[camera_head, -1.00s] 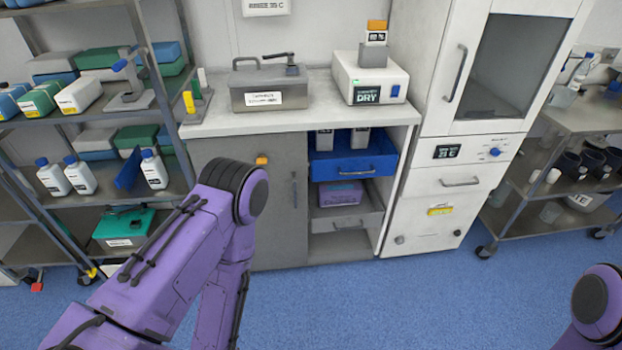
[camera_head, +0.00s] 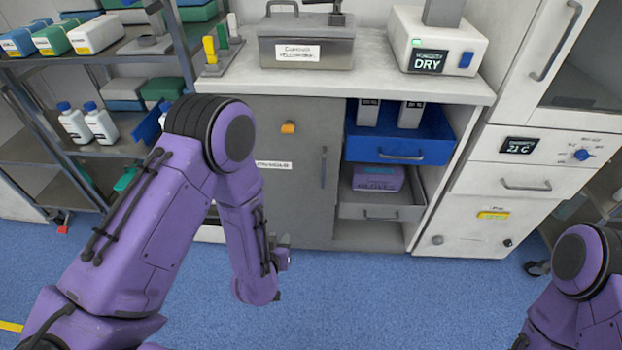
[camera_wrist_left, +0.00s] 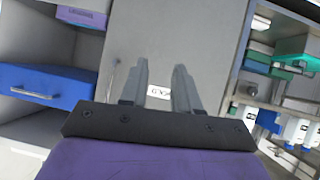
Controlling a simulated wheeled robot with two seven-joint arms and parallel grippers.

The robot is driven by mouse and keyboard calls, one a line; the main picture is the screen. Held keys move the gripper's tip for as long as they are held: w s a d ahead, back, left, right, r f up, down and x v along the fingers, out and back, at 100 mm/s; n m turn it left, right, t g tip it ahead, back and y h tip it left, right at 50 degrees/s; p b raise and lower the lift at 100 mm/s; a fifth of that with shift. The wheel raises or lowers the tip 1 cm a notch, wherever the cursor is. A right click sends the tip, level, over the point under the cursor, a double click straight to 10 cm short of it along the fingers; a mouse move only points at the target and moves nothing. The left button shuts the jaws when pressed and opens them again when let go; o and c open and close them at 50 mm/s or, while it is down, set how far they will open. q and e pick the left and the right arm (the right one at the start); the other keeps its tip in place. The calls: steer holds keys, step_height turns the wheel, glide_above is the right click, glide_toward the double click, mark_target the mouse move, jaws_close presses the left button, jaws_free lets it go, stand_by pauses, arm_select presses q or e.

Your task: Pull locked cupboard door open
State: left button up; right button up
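The grey cupboard door (camera_head: 290,190) is shut, left of the open shelves under the counter. It has a vertical bar handle (camera_head: 323,154) near its right edge, an orange latch piece (camera_head: 288,127) near the top and a white label (camera_head: 273,165). My left gripper (camera_head: 283,250) is low in front of the door, its fingers small and partly hidden in the head view. In the left wrist view its two fingers (camera_wrist_left: 160,85) stand apart with nothing between them, facing the door (camera_wrist_left: 175,40). The handle (camera_wrist_left: 113,78) shows there left of the fingers, not touched. My right gripper is out of view.
A blue drawer (camera_head: 400,140) sticks out right of the door, above a grey drawer (camera_head: 385,208). A shelf rack (camera_head: 115,150) stands on the left, a white cabinet (camera_head: 530,185) on the right. The blue floor in front is clear.

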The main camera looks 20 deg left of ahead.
arm_select(q)
steer(key=w+d+r+m+t+b, duration=0.1)
steer(key=w+d+r+t+b, duration=0.25)
steer(key=w, duration=0.45)
steer(key=m+t+h, duration=0.1)
steer(key=t, duration=0.2)
glide_toward(324, 164)
steer(key=w, duration=0.9)
steer(key=shift+w+a+b, duration=0.2)
steer(key=shift+a+b, duration=0.15)
steer(key=shift+a, duration=0.05)
steer(key=shift+w+a, duration=0.1)
steer(key=shift+w, duration=0.45)
jaws_close()
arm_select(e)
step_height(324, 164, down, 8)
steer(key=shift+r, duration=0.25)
